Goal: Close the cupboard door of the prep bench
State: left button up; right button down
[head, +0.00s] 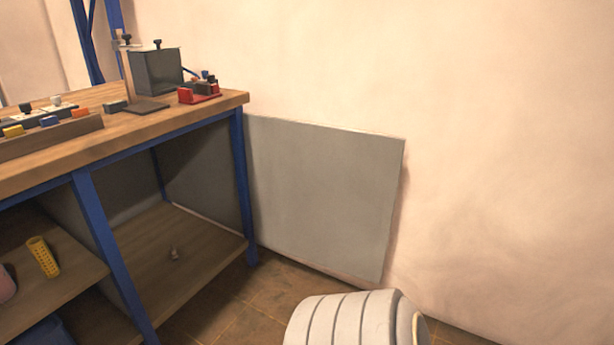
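The cupboard door (325,195) is a flat grey panel. It stands swung wide open to the right of the prep bench (170,122), close to the pale wall. Its left edge meets the bench's blue right-hand leg. Neither gripper is in view. A white ribbed rounded part, apparently one of my arm links, shows at the bottom right of the middle.
On the bench top are a dark grey box (157,72), a red tray (199,93) and several small coloured parts. Brown tiled floor (240,300) lies bare before the door. The wall (500,150) bounds the right.

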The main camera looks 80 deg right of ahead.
aim_at(320, 194)
jog(key=k+l, duration=0.15)
jog(key=l, duration=0.15)
jog(key=k+l+z, duration=0.15)
jog(key=l, duration=0.2)
jog(key=k+l, duration=0.1)
jog(key=l, duration=0.2)
jog(key=k+l+z, duration=0.1)
jog(key=l, duration=0.25)
jog(key=k+l, duration=0.1)
jog(key=l, duration=0.25)
jog(key=z, duration=0.05)
